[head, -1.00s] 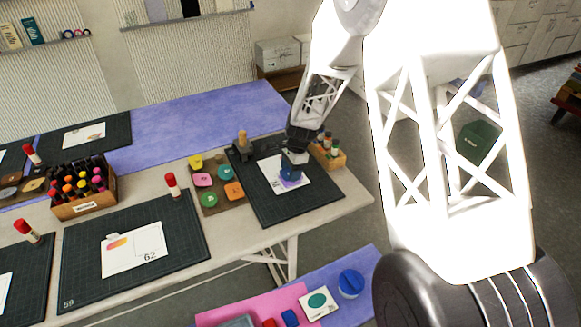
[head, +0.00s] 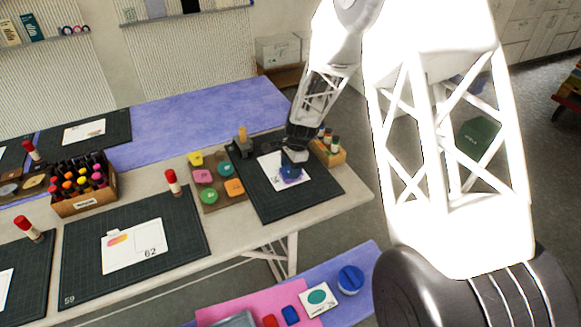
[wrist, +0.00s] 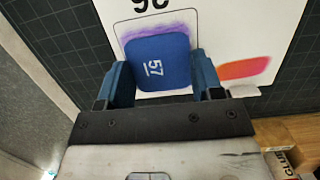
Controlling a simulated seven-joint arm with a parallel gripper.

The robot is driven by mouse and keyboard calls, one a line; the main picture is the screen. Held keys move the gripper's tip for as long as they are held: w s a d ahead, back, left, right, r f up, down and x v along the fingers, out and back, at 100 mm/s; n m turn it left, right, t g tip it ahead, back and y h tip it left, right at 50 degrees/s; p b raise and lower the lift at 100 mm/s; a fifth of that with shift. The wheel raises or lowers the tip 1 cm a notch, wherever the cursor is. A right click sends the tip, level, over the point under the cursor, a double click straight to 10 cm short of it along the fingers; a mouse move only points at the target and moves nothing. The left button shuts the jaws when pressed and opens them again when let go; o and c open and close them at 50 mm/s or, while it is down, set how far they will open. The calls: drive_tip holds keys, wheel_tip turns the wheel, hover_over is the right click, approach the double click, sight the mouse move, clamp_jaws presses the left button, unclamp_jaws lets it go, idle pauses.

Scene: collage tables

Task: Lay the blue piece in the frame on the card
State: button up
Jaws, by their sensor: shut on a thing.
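The blue piece (wrist: 157,62), marked 57, is between the two fingers of my gripper (wrist: 161,72) in the wrist view. My gripper is shut on it. The piece is over the outlined frame (wrist: 116,34) on the white card (wrist: 225,25), with purple smear showing along its top edge. I cannot tell whether the piece touches the card. In the head view my gripper (head: 293,160) is over the card (head: 268,166), and the purple patch partly shows beneath it. The card's lower part is hidden by the gripper in the wrist view.
The card lies on a dark cutting mat (head: 262,205). A wooden rack of bottles (head: 329,152) stands close on the right. An orange-pink smear (wrist: 243,69) is on the card.

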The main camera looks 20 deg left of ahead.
drive_tip(key=shift+f, duration=0.45)
idle(0.9)
idle(0.5)
drive_tip(key=o, duration=0.8)
drive_tip(key=shift+r, duration=0.15)
drive_tip(key=shift+s+a+v, duration=0.15)
drive_tip(key=shift+v, duration=0.95)
drive_tip(key=shift+s+a+v, duration=0.2)
drive_tip(key=shift+v, duration=0.9)
drive_tip(key=shift+s+a+v, duration=0.15)
drive_tip(key=shift+v, duration=0.9)
drive_tip(key=shift+r, duration=0.2)
